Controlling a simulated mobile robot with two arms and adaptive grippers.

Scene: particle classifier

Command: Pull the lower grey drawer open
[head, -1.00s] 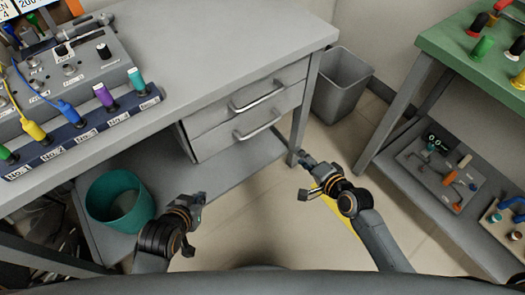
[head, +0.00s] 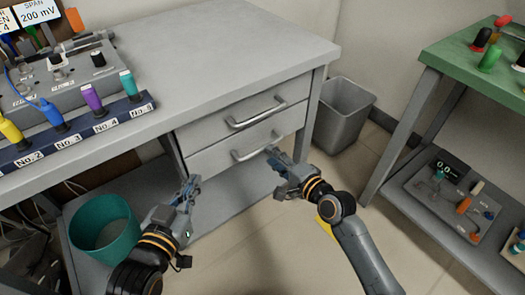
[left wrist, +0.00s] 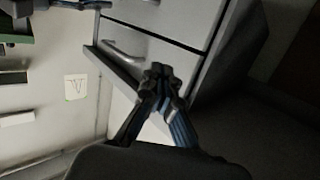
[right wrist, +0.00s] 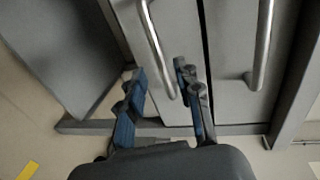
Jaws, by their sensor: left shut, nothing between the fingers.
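The lower grey drawer (head: 215,158) is under the grey workbench and looks shut. Its silver bar handle (head: 258,146) also shows at the left in the right wrist view (right wrist: 155,48). My right gripper (head: 270,158) is open at the right end of this handle. In the right wrist view, the handle's end lies between the spread fingertips (right wrist: 160,88), and I see no grip on it. My left gripper (head: 192,182) is shut and empty, in front of the drawer unit's left side. In the left wrist view its fingertips (left wrist: 160,72) meet, with a drawer handle (left wrist: 124,52) beyond.
The upper drawer (head: 222,126), with a similar handle, sits directly above. A teal bin (head: 104,232) stands on the lower shelf at left, and a grey bin (head: 342,115) right of the bench. A green-topped table (head: 478,62) stands further right. Open floor lies in front of the drawers.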

